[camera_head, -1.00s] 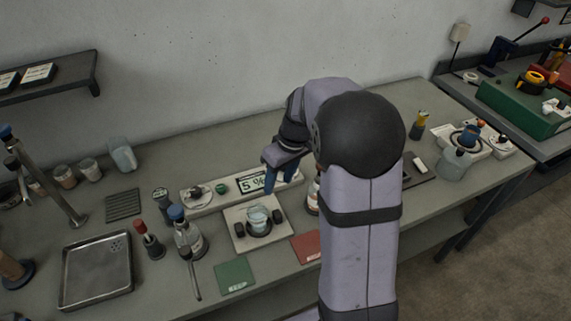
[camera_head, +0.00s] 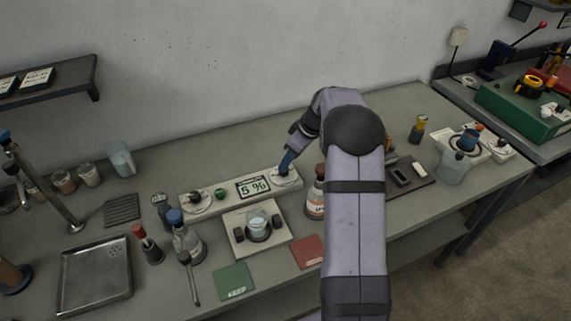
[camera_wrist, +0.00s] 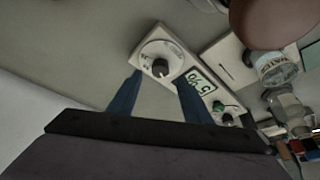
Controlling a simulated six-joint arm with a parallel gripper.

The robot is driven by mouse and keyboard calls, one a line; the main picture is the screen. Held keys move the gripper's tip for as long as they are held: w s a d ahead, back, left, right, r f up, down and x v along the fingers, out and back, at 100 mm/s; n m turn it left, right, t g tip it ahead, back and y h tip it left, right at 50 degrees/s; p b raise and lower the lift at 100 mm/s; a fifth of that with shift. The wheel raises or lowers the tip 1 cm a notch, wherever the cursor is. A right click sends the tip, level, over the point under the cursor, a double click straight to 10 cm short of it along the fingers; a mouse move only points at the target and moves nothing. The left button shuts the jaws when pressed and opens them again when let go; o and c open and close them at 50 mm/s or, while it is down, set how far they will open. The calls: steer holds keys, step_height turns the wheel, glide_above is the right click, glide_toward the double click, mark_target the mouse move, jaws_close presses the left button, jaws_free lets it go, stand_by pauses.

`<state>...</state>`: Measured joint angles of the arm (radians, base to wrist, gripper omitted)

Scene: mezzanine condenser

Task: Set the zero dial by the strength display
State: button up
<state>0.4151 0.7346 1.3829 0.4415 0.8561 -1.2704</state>
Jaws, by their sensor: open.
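A long pale panel (camera_head: 228,203) holds the strength display (camera_head: 253,187), which reads "5 %". I cannot read which is the zero dial. My gripper (camera_head: 285,166) is over the right-end dial. In the wrist view, the blue fingers (camera_wrist: 159,78) are open, one on each side of that dial (camera_wrist: 161,62). Nothing shows between them but the dial; I cannot tell whether they touch it. The display (camera_wrist: 201,82) shows beside the right finger.
A green knob (camera_head: 220,193) sits between left dial and display. A plate with a glass vessel (camera_head: 258,222) stands in front. Green (camera_head: 234,280) and red (camera_head: 307,251) cards lie at the front.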

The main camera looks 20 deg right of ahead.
steer(key=shift+p+x, duration=0.8)
steer(key=shift+x, duration=1.55)
steer(key=c, duration=1.1)
